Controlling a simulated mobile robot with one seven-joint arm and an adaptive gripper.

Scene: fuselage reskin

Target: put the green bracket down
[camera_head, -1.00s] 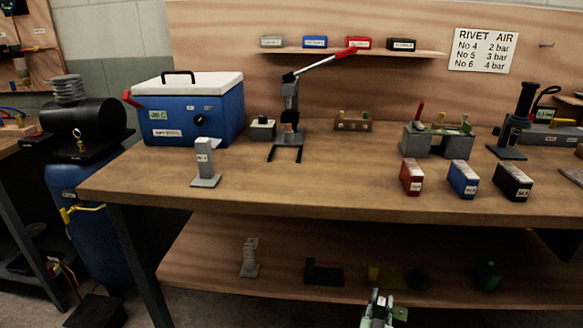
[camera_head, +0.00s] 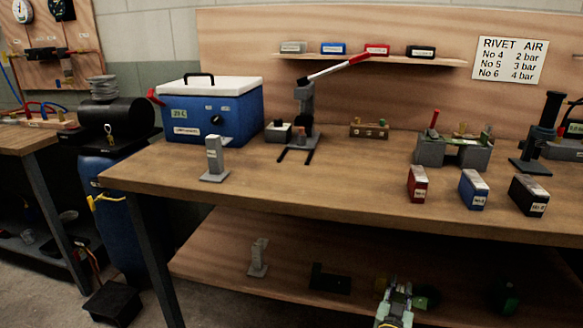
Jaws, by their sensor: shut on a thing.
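My gripper (camera_head: 400,291) shows at the bottom edge of the head view, in front of the bench's lower shelf. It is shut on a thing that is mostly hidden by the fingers. Whether the bracket touches anything below cannot be told.
The wooden bench top (camera_head: 330,180) has free room at its front middle. A grey post (camera_head: 214,160), blue cooler (camera_head: 205,112), lever press (camera_head: 304,110), grey fixture (camera_head: 452,150) and red, blue and black boxes stand on it. The lower shelf (camera_head: 215,262) holds several dark parts.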

